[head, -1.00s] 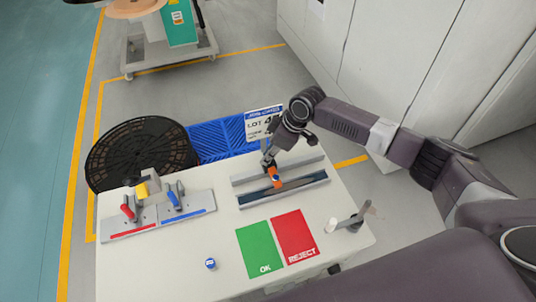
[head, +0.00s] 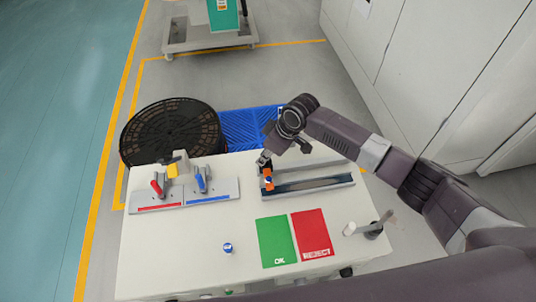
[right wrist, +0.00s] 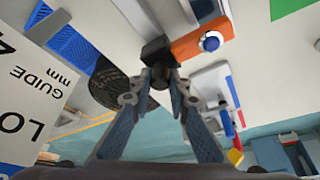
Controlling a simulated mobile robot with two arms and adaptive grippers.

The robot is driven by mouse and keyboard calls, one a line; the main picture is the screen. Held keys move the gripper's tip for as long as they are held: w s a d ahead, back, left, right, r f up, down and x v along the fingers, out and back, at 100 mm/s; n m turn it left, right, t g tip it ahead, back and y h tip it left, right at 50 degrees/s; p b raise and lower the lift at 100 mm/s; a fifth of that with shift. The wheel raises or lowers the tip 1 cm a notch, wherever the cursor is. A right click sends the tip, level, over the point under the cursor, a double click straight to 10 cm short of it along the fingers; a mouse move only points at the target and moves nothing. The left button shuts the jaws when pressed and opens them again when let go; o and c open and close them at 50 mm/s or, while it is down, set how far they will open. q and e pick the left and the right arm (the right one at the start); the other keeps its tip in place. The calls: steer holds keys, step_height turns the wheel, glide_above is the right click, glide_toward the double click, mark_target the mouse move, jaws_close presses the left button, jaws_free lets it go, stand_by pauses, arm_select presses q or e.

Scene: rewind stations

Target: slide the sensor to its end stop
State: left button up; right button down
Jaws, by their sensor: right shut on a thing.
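The sensor, an orange block (head: 267,181) with a blue knob, sits at the left end of a grey metal rail (head: 318,184) on the white table. In the right wrist view the orange block (right wrist: 190,46) and its blue knob (right wrist: 210,41) show close up, with a dark grip piece (right wrist: 156,47) beside it. My right gripper (head: 264,161) is behind the block; in the right wrist view its fingertips (right wrist: 161,74) are closed on the dark grip piece. I cannot tell whether the block touches an end stop. My left gripper is not in view.
To the left are clamps with a red handle (head: 157,186) and a blue handle (head: 201,182). A green OK mat (head: 276,240) and a red REJECT mat (head: 311,232) lie in front. A small blue-topped part (head: 228,248) stands at front left. A black reel (head: 172,132) is behind the table.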

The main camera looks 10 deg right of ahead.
steer(key=c, duration=1.8)
jaws_free()
steer(key=shift+a, duration=0.35)
steer(key=shift+d, duration=0.1)
steer(key=v, duration=1.2)
